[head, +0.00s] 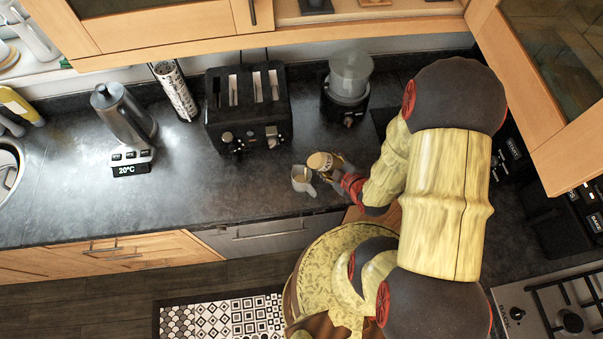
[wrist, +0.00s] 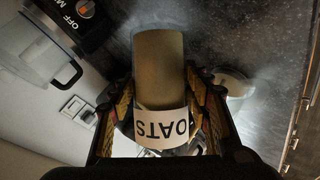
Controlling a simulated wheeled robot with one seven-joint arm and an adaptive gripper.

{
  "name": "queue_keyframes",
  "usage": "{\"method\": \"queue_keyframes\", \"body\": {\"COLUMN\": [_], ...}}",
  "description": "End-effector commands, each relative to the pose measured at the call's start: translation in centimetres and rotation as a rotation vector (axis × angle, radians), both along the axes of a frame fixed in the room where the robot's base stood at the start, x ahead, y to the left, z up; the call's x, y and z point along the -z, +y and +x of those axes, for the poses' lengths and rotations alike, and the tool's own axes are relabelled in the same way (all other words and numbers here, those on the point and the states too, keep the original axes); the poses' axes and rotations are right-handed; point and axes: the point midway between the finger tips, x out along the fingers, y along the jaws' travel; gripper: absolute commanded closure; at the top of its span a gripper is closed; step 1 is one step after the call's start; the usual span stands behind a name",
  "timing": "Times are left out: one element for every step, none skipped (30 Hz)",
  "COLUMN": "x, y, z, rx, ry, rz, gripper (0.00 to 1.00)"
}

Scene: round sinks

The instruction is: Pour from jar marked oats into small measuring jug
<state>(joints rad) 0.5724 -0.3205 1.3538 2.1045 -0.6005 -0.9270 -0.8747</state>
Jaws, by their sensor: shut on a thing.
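The jar marked oats (wrist: 160,75) is between the fingers of my gripper (wrist: 163,100), which is shut on it. Its white label reads OATS, upside down in the wrist view. In the head view the jar (head: 320,162) is tilted, its tan end towards the small measuring jug (head: 303,180). My gripper (head: 345,175) holds it from the right. The jug stands on the dark worktop just left of the jar, close to its end. In the wrist view the jug (wrist: 236,84) is partly hidden behind my right finger. I cannot tell whether oats are falling.
A black toaster (head: 247,108) stands behind and left of the jug. A food processor (head: 348,85) stands behind the jar. A kettle (head: 122,115) is further left. The worktop between kettle and jug is clear. A hob (head: 560,310) lies at the lower right.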

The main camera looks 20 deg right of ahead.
Motion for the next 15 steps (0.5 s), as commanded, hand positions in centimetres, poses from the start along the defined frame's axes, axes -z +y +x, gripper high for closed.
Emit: {"method": "queue_keyframes", "body": {"x": [-0.02,0.01,-0.02,-0.04,-0.05,-0.08,-0.08,-0.09,-0.1,-0.11,-0.11,-0.12,-0.13,-0.13,-0.15], "y": [-0.01,-0.01,-0.04,-0.04,-0.05,-0.04,-0.04,-0.04,-0.04,-0.06,-0.08,-0.09,-0.1,-0.1,-0.1], "z": [0.07,0.07,0.08,0.08,0.09,0.1,0.1,0.09,0.09,0.09,0.09,0.08,0.09,0.08,0.07], "rx": [-0.001,-0.001,0.0,0.0,-0.001,-0.001,-0.002,-0.002,-0.001,-0.001,-0.001,-0.001,0.0,0.0,-0.001], "ry": [-0.002,-0.002,-0.002,-0.002,-0.002,-0.002,-0.002,-0.002,-0.002,-0.001,-0.001,-0.001,0.0,-0.001,-0.001], "rz": [-0.006,-0.008,-0.012,-0.016,-0.018,-0.021,-0.024,-0.026,-0.029,-0.033,-0.035,-0.038,-0.041,-0.043,-0.047], "gripper": [0.91,0.91,0.91,0.91,0.91,0.91,0.91,0.91,0.91,0.91,0.91,0.91,0.91,0.91,0.91]}}
